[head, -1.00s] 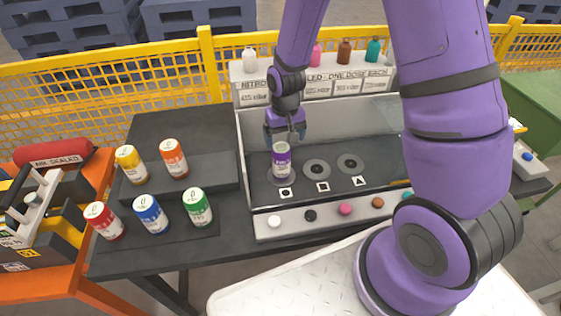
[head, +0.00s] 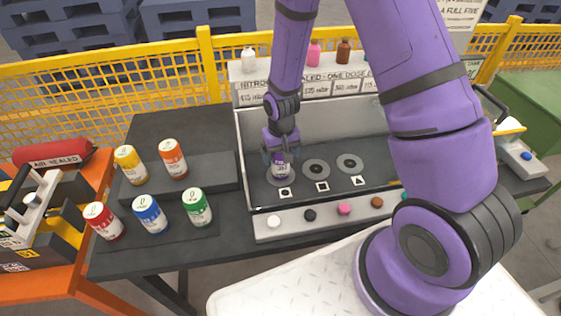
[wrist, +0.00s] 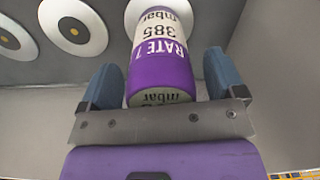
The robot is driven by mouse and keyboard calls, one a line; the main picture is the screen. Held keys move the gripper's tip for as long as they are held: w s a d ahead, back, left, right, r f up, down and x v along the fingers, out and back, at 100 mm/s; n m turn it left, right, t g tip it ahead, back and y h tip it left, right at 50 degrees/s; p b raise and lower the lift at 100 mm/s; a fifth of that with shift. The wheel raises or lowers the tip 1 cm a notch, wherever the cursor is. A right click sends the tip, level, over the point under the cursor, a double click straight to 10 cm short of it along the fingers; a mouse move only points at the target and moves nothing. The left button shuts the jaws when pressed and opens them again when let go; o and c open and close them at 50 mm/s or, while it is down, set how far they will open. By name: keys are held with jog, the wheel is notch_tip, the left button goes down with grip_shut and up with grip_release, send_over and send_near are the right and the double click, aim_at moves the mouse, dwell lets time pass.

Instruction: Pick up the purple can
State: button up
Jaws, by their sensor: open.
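The purple can (head: 280,170) stands upright on the leftmost round pad of the grey machine tray, above the circle mark. It has a white label band, and its top is hidden by my gripper in the head view. My gripper (head: 280,157) is over the can, pointing down, with its fingers around the upper part. In the wrist view the purple can (wrist: 160,65) lies between the two blue fingers of my gripper (wrist: 165,85). Gaps show on both sides, so the fingers are open and apart from the can.
Two empty round pads (head: 316,168) (head: 350,163) are to the right of the can. The tray's back wall (head: 330,125) rises behind. Red, blue (head: 150,214), green, yellow and orange cans stand to the left. Small bottles (head: 314,52) line the shelf above. Coloured buttons (head: 344,209) run along the front panel.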

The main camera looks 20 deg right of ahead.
jog(key=c, duration=1.3)
jog(key=shift+r, duration=0.1)
